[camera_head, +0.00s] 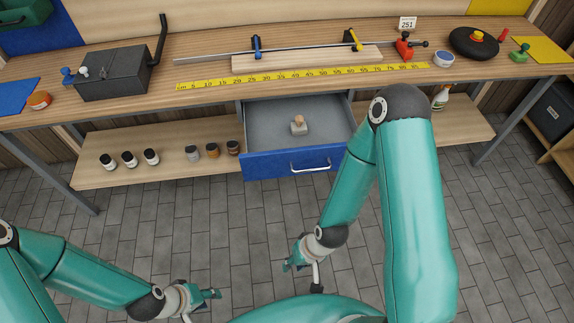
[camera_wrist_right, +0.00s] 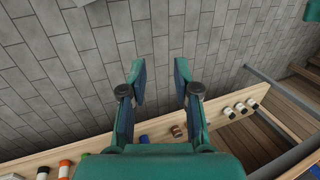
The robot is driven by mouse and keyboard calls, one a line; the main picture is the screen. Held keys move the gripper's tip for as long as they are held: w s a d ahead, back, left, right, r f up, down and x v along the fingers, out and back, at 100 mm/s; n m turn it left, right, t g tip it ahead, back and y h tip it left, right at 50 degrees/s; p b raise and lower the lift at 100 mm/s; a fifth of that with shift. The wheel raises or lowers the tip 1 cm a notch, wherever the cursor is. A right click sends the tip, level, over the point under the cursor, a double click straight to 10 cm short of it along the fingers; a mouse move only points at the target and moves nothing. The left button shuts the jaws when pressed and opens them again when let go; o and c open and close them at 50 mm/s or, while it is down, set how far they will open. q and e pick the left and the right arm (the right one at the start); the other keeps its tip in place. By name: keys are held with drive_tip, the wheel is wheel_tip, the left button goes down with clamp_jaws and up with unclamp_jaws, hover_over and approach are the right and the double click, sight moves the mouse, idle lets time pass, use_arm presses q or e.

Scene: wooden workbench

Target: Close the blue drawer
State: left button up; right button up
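The blue drawer (camera_head: 262,165) under the workbench is pulled out, with its grey inside showing in the head view. Its front has a light metal handle (camera_head: 310,167). A small stamp-like object with a round knob (camera_head: 299,124) lies in it. My right gripper (camera_head: 292,267) is below and in front of the drawer, apart from it. In the right wrist view its two fingers (camera_wrist_right: 160,75) are spread with nothing between them. My left gripper (camera_head: 214,294) is low at the left, far from the drawer, with its fingers apart and empty.
The workbench top (camera_head: 205,60) holds a dark metal box (camera_head: 113,73), a yellow ruler (camera_head: 300,76) and clamps. Several small jars stand on the lower shelf (camera_head: 105,180) left of the drawer. The tiled floor (camera_head: 235,225) before the drawer is clear.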

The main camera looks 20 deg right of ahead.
drive_tip(key=w+m, duration=0.1)
drive_tip(key=m, duration=0.1)
drive_tip(key=w+d+m+t, duration=0.1)
drive_tip(key=w, duration=0.1)
drive_tip(key=shift+w+d+m+t+h, duration=0.1)
drive_tip(key=shift+w+m+t+h, duration=0.05)
drive_tip(key=shift+m+t+h, duration=0.2)
clamp_jaws()
drive_tip(key=w+d+r+m+t+h+b, duration=0.4)
drive_tip(key=w+d+m+t+h, duration=0.25)
drive_tip(key=w+m, duration=0.55)
wheel_tip(320, 180, up, 4)
drive_tip(key=a+m+t+h+b, duration=0.2)
drive_tip(key=m+t+h+b, duration=0.1)
drive_tip(key=m+b, duration=0.15)
drive_tip(key=n+t+y, duration=0.2)
drive_tip(key=y, duration=0.1)
approach(257, 168)
drive_tip(key=x, duration=0.5)
drive_tip(key=shift+w+f+b, duration=0.2)
drive_tip(key=shift+w+b, duration=0.05)
drive_tip(key=shift+b, duration=0.1)
drive_tip(key=shift+w+d, duration=0.15)
drive_tip(key=shift+w, duration=0.45)
